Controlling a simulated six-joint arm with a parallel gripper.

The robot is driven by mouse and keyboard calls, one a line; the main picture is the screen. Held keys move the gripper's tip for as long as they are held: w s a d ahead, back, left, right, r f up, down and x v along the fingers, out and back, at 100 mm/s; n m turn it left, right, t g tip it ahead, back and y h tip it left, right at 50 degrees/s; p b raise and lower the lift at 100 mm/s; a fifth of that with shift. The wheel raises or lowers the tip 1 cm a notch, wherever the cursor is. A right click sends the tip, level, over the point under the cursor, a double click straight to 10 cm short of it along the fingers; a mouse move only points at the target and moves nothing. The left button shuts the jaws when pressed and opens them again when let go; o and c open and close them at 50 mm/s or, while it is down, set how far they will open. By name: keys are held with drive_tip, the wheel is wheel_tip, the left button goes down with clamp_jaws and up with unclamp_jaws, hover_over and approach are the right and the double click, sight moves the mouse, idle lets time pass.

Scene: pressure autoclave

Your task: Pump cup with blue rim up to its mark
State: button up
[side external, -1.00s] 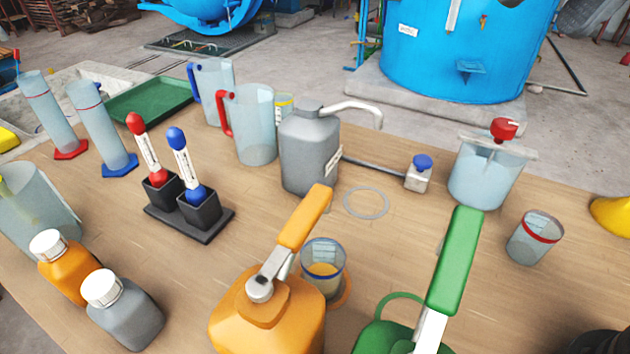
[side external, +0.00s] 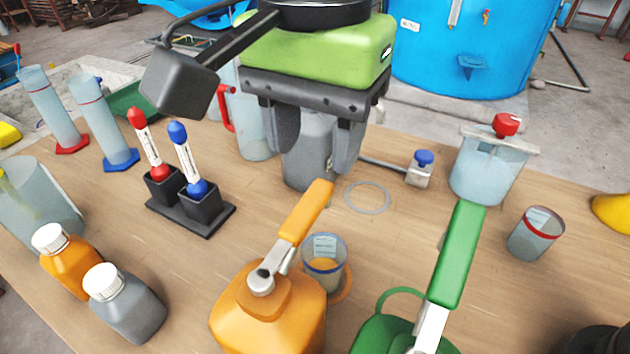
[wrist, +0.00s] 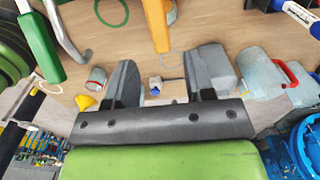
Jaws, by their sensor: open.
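A green pump can (side external: 400,338) with a raised green handle (side external: 455,255) stands right of the cup. A red-rimmed cup (side external: 536,236), a lidded clear vessel (side external: 482,175) and a blue-knobbed block (side external: 419,172) are further right.

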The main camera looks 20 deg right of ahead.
sight(315, 194)
wheel_tip(315, 194, down, 6)
drive_tip(key=shift+f, duration=0.1)
drive_tip(key=shift+c, duration=0.5)
